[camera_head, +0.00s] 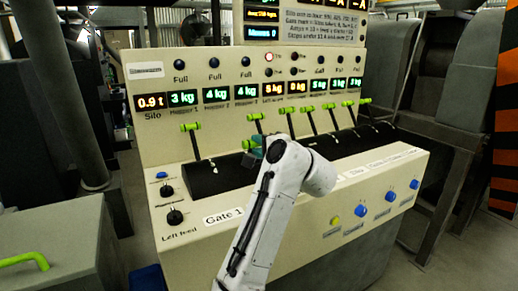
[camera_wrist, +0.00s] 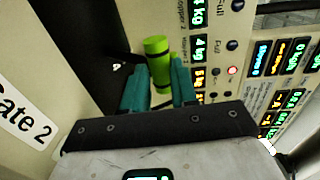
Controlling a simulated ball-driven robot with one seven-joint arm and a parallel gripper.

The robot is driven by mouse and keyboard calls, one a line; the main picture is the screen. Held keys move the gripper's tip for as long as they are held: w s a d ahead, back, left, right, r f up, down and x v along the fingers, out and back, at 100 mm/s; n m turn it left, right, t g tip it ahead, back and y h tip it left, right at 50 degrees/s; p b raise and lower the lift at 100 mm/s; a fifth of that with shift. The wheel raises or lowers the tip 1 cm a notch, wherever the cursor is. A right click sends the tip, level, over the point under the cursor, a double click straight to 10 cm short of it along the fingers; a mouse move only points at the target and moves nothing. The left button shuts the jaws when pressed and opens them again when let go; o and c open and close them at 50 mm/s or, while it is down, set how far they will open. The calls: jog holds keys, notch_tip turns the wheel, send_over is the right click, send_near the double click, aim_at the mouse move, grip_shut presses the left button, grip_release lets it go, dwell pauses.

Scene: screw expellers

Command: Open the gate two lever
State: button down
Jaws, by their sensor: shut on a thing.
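The gate two lever has a bright green cylindrical handle (camera_wrist: 158,62), which shows between my teal fingers in the wrist view. My gripper (camera_wrist: 160,85) is shut on that handle. In the head view the green handle (camera_head: 249,144) shows beside my gripper (camera_head: 258,146), lower than the other lever handles, and the lever leans toward the front of the console. My gripper and arm hide the rest of this lever. A "Gate 2" label (camera_wrist: 26,112) lies at the left in the wrist view.
The cream console (camera_head: 185,226) carries a row of other green-handled levers, including the gate one lever (camera_head: 190,127) at left and a close neighbour (camera_head: 256,117). Knobs (camera_head: 174,217) and blue buttons (camera_head: 362,208) line its front. A grey box with a green handle (camera_head: 25,260) stands at lower left.

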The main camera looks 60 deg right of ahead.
jog(key=shift+f, duration=0.35)
jog(key=c, duration=1.1)
grip_release()
jog(key=shift+w+d, duration=0.1)
jog(key=shift+w, duration=0.05)
jog(key=shift+o, duration=0.9)
jog(key=shift+r, duration=0.15)
jog(key=p+v, duration=0.4)
jog(key=v, duration=0.7)
jog(key=shift+d, duration=0.1)
